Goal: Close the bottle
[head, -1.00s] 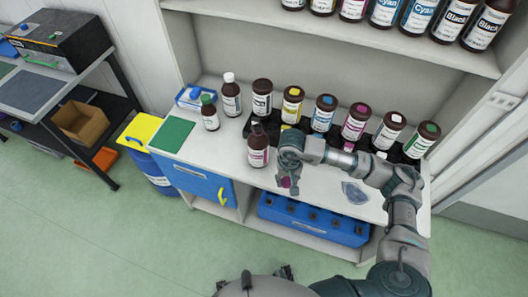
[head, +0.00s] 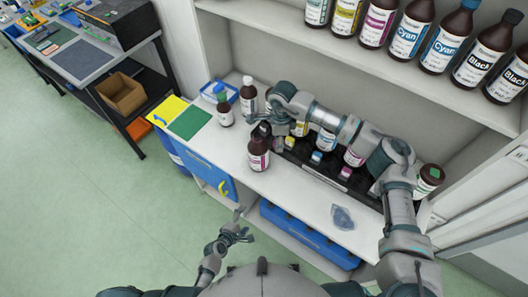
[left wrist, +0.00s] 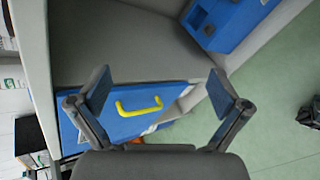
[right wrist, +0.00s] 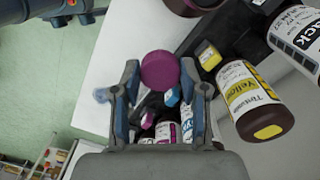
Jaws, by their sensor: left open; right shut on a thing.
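A brown bottle with a magenta label (head: 258,156) stands upright near the front edge of the white counter (head: 296,190). My right gripper (head: 268,130) is beside its top in the head view and partly hides it. In the right wrist view, a round magenta cap (right wrist: 160,70) sits between the fingertips of the right gripper (right wrist: 161,82), which is shut on it. Part of a dark brown bottle (right wrist: 192,5) shows beyond the cap. My left gripper (left wrist: 160,95) is open and empty, low in front of the cabinet.
A black rack (head: 318,172) with labelled bottles stands behind; my right arm hides several. A clear crumpled item (head: 343,217) lies on the right counter. A blue drawer (left wrist: 120,125) has a yellow handle.

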